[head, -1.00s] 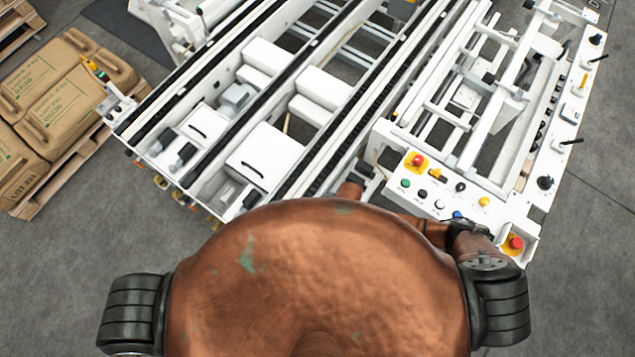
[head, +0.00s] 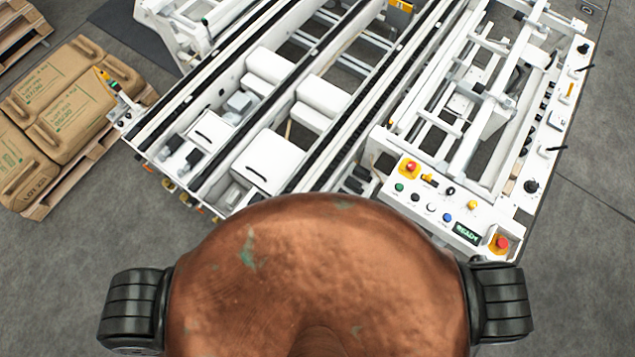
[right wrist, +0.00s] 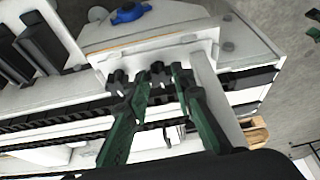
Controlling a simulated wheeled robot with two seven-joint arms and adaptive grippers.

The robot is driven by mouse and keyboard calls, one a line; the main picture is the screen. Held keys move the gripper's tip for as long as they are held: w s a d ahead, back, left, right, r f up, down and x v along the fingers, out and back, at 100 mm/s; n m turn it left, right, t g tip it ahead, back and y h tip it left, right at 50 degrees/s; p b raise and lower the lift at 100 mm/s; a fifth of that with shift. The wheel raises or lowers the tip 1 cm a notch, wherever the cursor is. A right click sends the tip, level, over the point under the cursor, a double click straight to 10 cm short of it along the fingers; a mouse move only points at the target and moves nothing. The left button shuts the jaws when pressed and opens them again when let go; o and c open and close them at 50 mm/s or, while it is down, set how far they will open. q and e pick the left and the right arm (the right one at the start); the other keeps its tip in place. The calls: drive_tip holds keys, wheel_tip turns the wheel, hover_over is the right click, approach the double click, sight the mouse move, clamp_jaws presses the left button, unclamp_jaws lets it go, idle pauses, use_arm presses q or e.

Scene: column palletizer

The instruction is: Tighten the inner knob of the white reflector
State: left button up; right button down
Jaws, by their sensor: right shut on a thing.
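In the right wrist view, my right gripper (right wrist: 158,78) reaches up with its two green fingers to the edge of a white plate-like part (right wrist: 165,48), which looks like the reflector. The dark fingertips are shut on a small black knob (right wrist: 157,69), mostly hidden between them. Another small dark piece (right wrist: 118,84) shows just left of the fingers. A blue knob-like part (right wrist: 130,13) sits above the white plate, apart from the fingers. Neither gripper shows in the head view. My own body covers its lower middle, and I cannot make out the reflector there.
White conveyor rails (head: 345,95) fill the middle of the head view. A control panel (head: 420,216) with coloured buttons and a green READY display (head: 466,234) is at right. Stacked sacks (head: 75,110) on a pallet stand at left. Grey floor (head: 590,270) is clear at lower right.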

drive_tip(key=shift+a, duration=0.1)
idle(0.5)
drive_tip(key=c, duration=1.7)
unclamp_jaws()
drive_tip(key=shift+o, duration=0.2)
drive_tip(key=v, duration=0.8)
